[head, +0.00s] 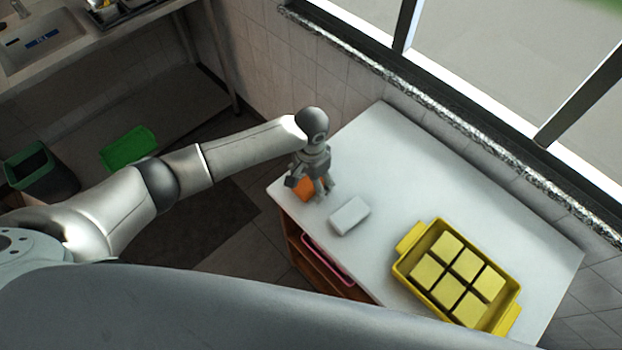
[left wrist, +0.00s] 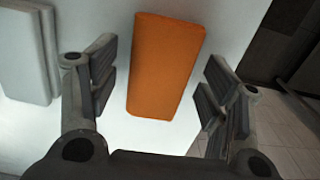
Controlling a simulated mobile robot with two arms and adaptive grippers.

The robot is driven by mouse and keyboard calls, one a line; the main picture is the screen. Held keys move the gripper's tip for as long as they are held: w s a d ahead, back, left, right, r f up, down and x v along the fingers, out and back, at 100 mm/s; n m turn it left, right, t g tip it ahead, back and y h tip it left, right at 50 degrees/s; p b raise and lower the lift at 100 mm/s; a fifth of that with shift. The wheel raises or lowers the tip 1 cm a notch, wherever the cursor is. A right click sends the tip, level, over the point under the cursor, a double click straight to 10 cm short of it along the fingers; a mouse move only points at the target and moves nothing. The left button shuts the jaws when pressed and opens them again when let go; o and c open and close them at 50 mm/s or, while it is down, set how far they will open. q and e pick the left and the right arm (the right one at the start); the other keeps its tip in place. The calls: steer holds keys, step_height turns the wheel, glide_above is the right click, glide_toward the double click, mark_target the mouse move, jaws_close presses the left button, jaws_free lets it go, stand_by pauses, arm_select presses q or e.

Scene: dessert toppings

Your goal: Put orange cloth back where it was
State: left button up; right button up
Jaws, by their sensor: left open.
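The orange cloth (head: 304,187) is a small folded block near the left corner of the white table. In the left wrist view the orange cloth (left wrist: 164,66) lies on the white surface, between the fingers' lines. My left gripper (head: 322,195) is above it, partly covering it in the head view. In the left wrist view my left gripper (left wrist: 160,95) has its fingers wide apart, one on each side of the cloth, with gaps showing. Whether the fingers are level with the cloth I cannot tell. My right gripper is not in view.
A white block (head: 349,216) lies just right of the gripper, also in the left wrist view (left wrist: 27,55). A yellow tray (head: 402,268) with several yellow blocks stands at the table's right end. The white table (head: 410,170) is clear in the middle and back. A window wall borders it.

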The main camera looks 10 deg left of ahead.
mark_target(311, 182)
arm_select(q)
steer(key=shift+r, duration=0.1)
steer(key=shift+r, duration=0.25)
step_height(311, 182, up, 12)
steer(key=b, duration=0.1)
steer(key=shift+f+b, duration=0.15)
steer(key=shift+b, duration=0.15)
steer(key=shift+d+f, duration=0.1)
